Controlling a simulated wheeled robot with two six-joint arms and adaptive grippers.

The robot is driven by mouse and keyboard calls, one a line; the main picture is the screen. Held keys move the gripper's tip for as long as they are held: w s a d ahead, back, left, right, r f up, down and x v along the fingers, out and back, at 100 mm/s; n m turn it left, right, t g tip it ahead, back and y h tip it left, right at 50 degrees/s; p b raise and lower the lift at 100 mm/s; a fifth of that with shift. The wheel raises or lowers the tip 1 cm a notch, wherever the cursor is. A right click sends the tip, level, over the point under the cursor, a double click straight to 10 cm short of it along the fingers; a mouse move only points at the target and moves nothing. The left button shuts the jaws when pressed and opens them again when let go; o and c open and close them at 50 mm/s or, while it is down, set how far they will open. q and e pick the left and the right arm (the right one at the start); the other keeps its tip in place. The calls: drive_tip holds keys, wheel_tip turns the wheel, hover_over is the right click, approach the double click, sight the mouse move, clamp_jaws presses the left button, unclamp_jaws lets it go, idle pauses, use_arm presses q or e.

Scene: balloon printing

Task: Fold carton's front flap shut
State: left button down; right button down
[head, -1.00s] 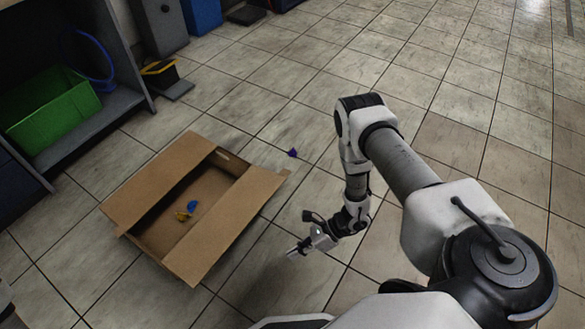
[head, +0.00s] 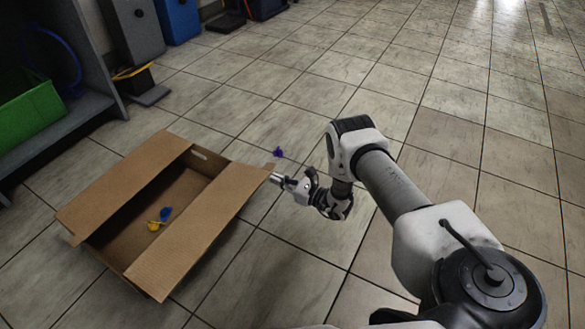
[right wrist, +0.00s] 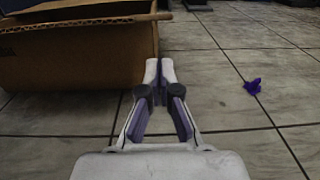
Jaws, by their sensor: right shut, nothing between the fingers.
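The brown cardboard carton (head: 110,244) sits on the tiled floor at the left in the head view, with its middle open. A blue piece and a yellow piece lie inside. One long flap (head: 125,190) lies along its left side and another (head: 200,230) along its right side. I cannot tell which is the front flap. My right gripper (head: 275,178) is shut and empty beside the far right corner of the carton. In the right wrist view, the shut fingertips (right wrist: 158,68) appear at the carton's (right wrist: 75,65) right edge; contact is unclear. My left gripper is not in view.
A small purple piece (head: 278,152) lies on the floor beyond my right gripper. It also shows in the right wrist view (right wrist: 253,86). A shelf with a green bin (head: 28,110) stands at the upper left.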

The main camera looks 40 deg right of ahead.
drive_tip(key=r, duration=0.3)
drive_tip(key=shift+w+a+r, duration=0.1)
drive_tip(key=shift+w+r, duration=0.05)
drive_tip(key=shift+w, duration=0.1)
drive_tip(key=shift+r, duration=0.1)
